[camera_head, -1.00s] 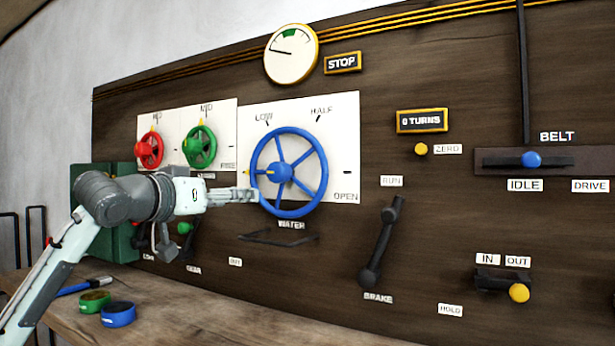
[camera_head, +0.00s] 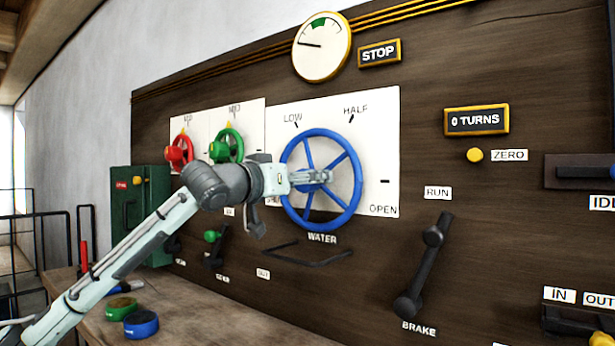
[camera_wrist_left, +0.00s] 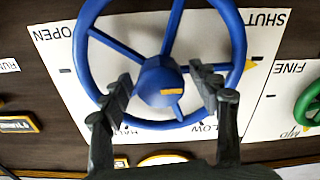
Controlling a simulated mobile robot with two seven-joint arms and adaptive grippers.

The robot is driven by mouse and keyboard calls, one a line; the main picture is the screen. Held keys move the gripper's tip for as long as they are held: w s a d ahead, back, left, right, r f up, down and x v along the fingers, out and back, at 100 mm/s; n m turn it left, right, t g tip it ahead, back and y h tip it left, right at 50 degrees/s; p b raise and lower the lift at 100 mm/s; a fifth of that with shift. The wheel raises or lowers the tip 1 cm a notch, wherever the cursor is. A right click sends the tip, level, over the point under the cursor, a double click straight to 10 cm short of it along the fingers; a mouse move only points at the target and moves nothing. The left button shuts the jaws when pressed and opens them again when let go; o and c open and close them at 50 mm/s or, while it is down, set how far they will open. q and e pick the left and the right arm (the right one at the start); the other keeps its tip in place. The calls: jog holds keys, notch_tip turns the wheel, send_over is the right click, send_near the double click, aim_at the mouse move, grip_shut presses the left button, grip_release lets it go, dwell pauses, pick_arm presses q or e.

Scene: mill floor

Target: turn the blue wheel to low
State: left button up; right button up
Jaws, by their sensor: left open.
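The blue wheel (camera_head: 357,180) is mounted on a white panel marked LOW, HALF and OPEN, above the WATER label. In the wrist view its hub (camera_wrist_left: 155,74) is near the middle, with a yellow mark on it. A yellow pointer (camera_wrist_left: 250,66) sits at the rim on the SHUT side. My left gripper (camera_head: 320,176) is in front of the wheel's middle. In the wrist view the left gripper (camera_wrist_left: 165,88) is open, one finger on each side of the hub; contact cannot be told. My right gripper is not in view.
The red wheel (camera_head: 178,153) and green wheel (camera_head: 229,146) are left of the blue one, partly behind my left arm. A brake lever (camera_head: 424,265) is at lower right. A dark bracket (camera_head: 308,254) juts out below the wheel. Rolls lie on the bench (camera_head: 200,318).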

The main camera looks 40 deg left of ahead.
pick_arm(q)
jog(key=shift+w, duration=0.3)
jog(key=c, duration=1.2)
jog(key=shift+o, duration=0.2)
